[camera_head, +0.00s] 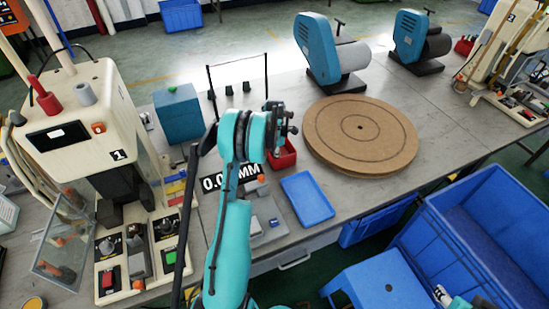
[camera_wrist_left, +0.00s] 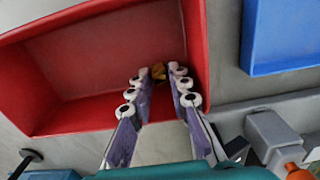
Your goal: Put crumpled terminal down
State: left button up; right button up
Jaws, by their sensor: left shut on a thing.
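My left gripper (camera_head: 285,128) is over the red tray (camera_head: 284,160) on the workbench. In the left wrist view, its two fingers (camera_wrist_left: 160,82) reach over the open red tray (camera_wrist_left: 60,118). The fingers are shut on a small brass-coloured piece, the terminal (camera_wrist_left: 158,71), whose tip shows between the fingertips. Its shape is too small to make out. The tray floor around it looks empty. I cannot tell whether the terminal touches the floor.
A blue tray (camera_head: 307,198) lies to the right of the red tray. A round brown board (camera_head: 360,135) lies behind it. A white machine (camera_head: 85,130) stands at the left, with a teal box (camera_head: 178,115) nearby. Blue crates (camera_head: 485,235) stand at the lower right.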

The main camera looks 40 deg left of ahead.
pick_arm(q)
jog(key=shift+f, duration=0.2)
jog(key=o, duration=0.6)
jog(key=shift+c, duration=0.2)
jog(key=shift+r, duration=0.1)
